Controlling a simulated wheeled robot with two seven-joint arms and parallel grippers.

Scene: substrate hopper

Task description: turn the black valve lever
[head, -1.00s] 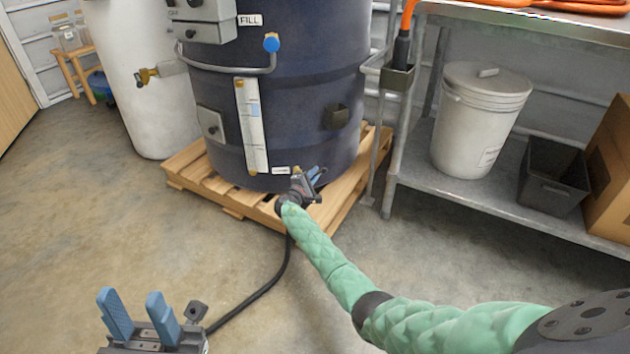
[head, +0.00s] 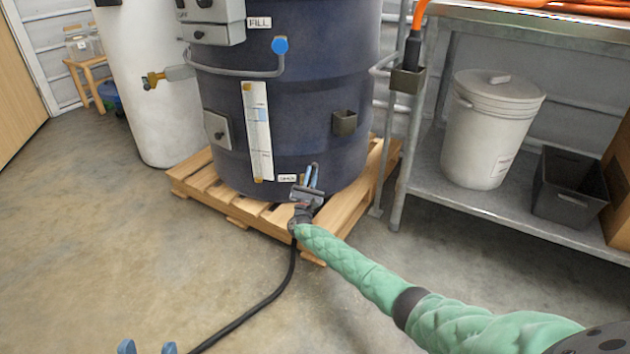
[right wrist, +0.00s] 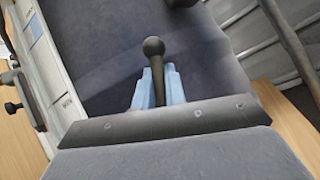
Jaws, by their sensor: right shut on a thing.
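The black valve lever (right wrist: 154,47) shows in the right wrist view as a dark rod with a round knob, standing between the two blue fingers of my right gripper (right wrist: 158,88). The fingers are closed on it. In the head view my right gripper (head: 312,174) is low at the front of the dark blue hopper (head: 290,100), beside the small drain label, and hides most of the valve. My left gripper (head: 148,348) shows only its two blue fingertips at the bottom edge, spread apart with nothing between them.
The hopper stands on a wooden pallet (head: 243,212). A black hose (head: 262,303) runs across the floor from near the valve. A metal shelf (head: 475,205) with a white bucket (head: 490,135) and a black bin (head: 568,190) stands at right. The floor at left is clear.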

